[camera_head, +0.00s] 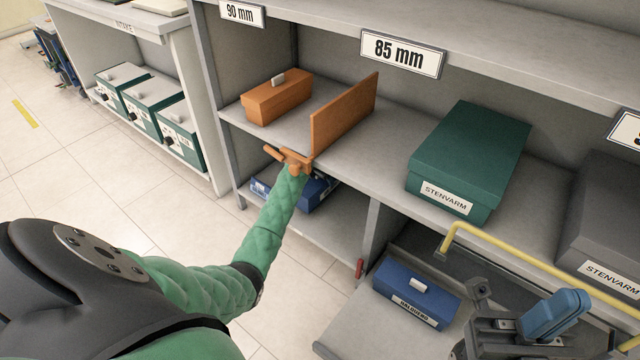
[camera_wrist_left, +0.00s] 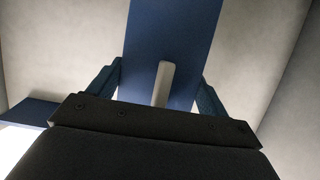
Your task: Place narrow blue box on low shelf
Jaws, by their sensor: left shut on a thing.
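In the left wrist view a narrow blue box (camera_wrist_left: 170,30) with a pale handle (camera_wrist_left: 163,82) lies between the fingers of my left gripper (camera_wrist_left: 160,80). The gripper is shut on it. In the head view my green-sleeved left arm reaches to the low shelf (camera_head: 335,228), and the fingers are hidden there. Blue box surfaces (camera_head: 315,192) show around the end of the arm, partly hidden by it and the upper shelf. Whether the held box touches the shelf cannot be told. My right gripper (camera_head: 555,313) is at lower right with a blue finger; its opening is unclear.
Another blue box edge (camera_wrist_left: 28,112) is at left in the wrist view. An orange box (camera_head: 275,97), an upright orange panel (camera_head: 343,115) and a green box (camera_head: 470,158) are on the shelf above.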

